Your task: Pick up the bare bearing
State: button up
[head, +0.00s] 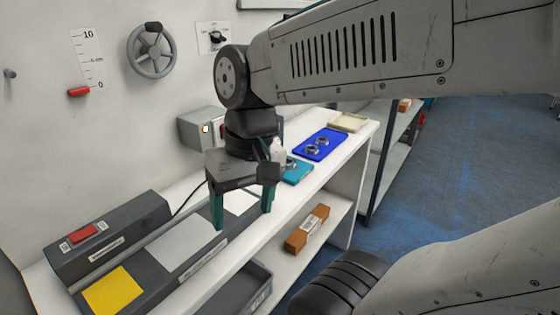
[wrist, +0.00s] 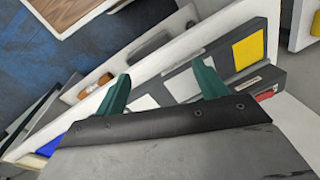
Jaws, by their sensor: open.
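Metal ring-shaped bearings (head: 312,150) lie on a blue mat (head: 329,153) on the white shelf top; which one is bare is too small to tell. Part of another metal piece shows at the teal mat (head: 299,174), partly hidden behind my gripper. My gripper (head: 243,215) has green fingers, spread apart and empty, pointing down over the grey device with pale plates, well to the left of the blue mat. In the wrist view my gripper (wrist: 163,75) also shows nothing between its fingers. No bearing can be made out there; a bit of the blue mat (wrist: 50,145) shows at the lower left.
A dark grey device with a red switch (head: 84,234) and a yellow pad (head: 112,289) stands at left. A white bottle (head: 278,150) stands just behind my gripper. A cream tray (head: 348,122) is at the far end. A brown box (head: 307,229) lies on the lower shelf.

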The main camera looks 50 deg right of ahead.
jog(key=w+d+f+m+y, duration=0.2)
jog(key=w+d+m+y, duration=0.25)
jog(key=w+m, duration=0.4)
jog(key=m+t+h, duration=0.2)
jog(key=m+t, duration=0.9)
jog(key=m, duration=1)
send_near(288, 161)
jog(key=shift+w+a+f, duration=0.1)
jog(key=shift+w+a, duration=0.3)
jog(key=shift+a, duration=0.35)
jog(key=shift+d+f+m+t, duration=0.25)
jog(key=shift+d+m+t, duration=0.05)
jog(key=shift+m, duration=0.05)
jog(key=x, duration=0.7)
jog(key=shift+w+d+f, duration=0.1)
jog(key=shift+d+f, duration=0.05)
jog(key=shift+f, duration=0.05)
